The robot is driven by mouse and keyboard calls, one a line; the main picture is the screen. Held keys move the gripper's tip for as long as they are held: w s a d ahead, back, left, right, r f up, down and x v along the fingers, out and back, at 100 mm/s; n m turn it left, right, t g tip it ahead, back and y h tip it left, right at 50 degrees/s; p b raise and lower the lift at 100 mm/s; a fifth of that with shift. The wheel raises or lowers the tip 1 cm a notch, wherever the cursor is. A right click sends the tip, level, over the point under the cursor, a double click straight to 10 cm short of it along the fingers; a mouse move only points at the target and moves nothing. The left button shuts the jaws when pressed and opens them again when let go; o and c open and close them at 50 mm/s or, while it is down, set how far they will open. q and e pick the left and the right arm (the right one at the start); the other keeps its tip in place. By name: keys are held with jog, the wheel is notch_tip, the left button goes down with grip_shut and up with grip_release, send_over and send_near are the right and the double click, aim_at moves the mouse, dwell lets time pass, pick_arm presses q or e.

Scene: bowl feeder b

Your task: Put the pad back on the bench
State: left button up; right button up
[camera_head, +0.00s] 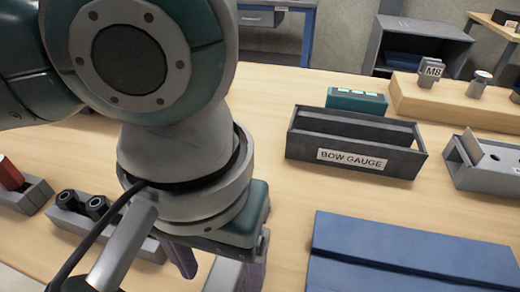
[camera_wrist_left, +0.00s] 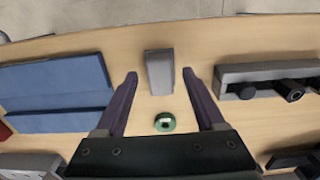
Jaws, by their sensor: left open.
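I cannot tell for certain which thing is the pad. A small green round piece with a pale centre (camera_wrist_left: 165,122) lies on the wooden bench (camera_wrist_left: 215,48), between the finger bases in the left wrist view. A grey block (camera_wrist_left: 160,72) stands on the bench between the fingertips in that view, with a gap on each side. My left gripper (camera_wrist_left: 160,78) is open and empty, pointing down over the bench. In the head view my left gripper (camera_head: 220,268) is partly hidden by my arm, and the green piece is hidden. My right gripper is not in view.
A blue panel (camera_head: 410,255) lies right of the gripper. Behind it are the BOW GAUGE tray (camera_head: 410,165), a teal box (camera_head: 356,101) and a grey fixture (camera_head: 485,175). Left is a grey holder with black cylinders (camera_head: 70,218). Bench between gripper and BOW GAUGE tray is clear.

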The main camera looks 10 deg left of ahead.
pick_arm(q)
notch_tip(320, 180, up, 9)
jog(key=p, duration=0.2)
jog(key=m+t+h, duration=0.1)
jog(key=t+h, duration=0.2)
jog(key=t, duration=0.1)
send_near(223, 281)
jog(key=f, duration=0.2)
jog(key=a+f, duration=0.1)
jog(key=shift+s+f, duration=0.15)
jog(key=shift+s, duration=0.15)
jog(key=s+a+f+y, duration=0.1)
jog(key=s+a+y, duration=0.1)
jog(key=a, duration=0.5)
jog(key=shift+s+f+m+y, duration=0.3)
jog(key=shift+s+f+y, duration=0.1)
jog(key=shift+s, duration=0.35)
